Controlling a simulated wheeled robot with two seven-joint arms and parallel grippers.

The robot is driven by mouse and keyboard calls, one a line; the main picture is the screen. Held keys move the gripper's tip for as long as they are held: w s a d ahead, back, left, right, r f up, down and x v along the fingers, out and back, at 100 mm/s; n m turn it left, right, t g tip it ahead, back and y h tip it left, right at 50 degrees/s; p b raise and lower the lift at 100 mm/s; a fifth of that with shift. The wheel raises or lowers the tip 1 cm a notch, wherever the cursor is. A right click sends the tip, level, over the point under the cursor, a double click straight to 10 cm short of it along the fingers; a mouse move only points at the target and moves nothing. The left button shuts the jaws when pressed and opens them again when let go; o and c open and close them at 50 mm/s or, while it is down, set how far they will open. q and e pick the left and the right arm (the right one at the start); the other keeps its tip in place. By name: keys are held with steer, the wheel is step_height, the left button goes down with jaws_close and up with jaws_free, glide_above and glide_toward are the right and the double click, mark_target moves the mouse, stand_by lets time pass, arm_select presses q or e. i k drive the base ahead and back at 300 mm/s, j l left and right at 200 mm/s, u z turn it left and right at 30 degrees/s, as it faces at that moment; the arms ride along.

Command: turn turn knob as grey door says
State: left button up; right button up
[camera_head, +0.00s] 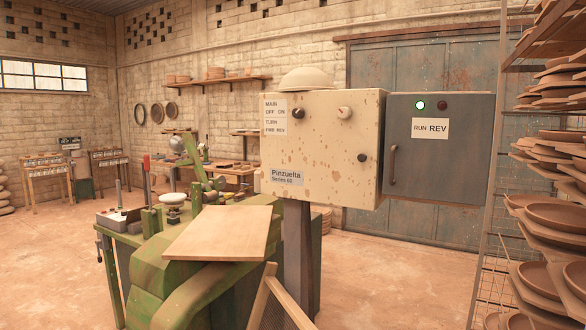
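A cream, rust-spotted control box (330,180) stands on a post in the middle. Its front carries a dark knob (299,113) at upper left and a pale knob (344,112) to its right. A white label (274,117) beside the dark knob reads MAIN OFF ON, then TURN FWD REV below; I cannot tell which knob is the turn knob, nor where either points. The grey door (440,170) at the box's right carries a label (430,128) reading RUN REV, with REV larger. Neither gripper is in view.
The grey door has a lit green lamp (420,105), a dark red lamp (442,106) and a curved handle (393,165). A small dark fitting (362,157) sits low on the box. A green machine with a wooden board (225,233) stands in front; a dish rack (545,205) is at right.

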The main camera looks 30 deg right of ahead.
mark_target(345, 112)
steer(key=z, duration=1.15)
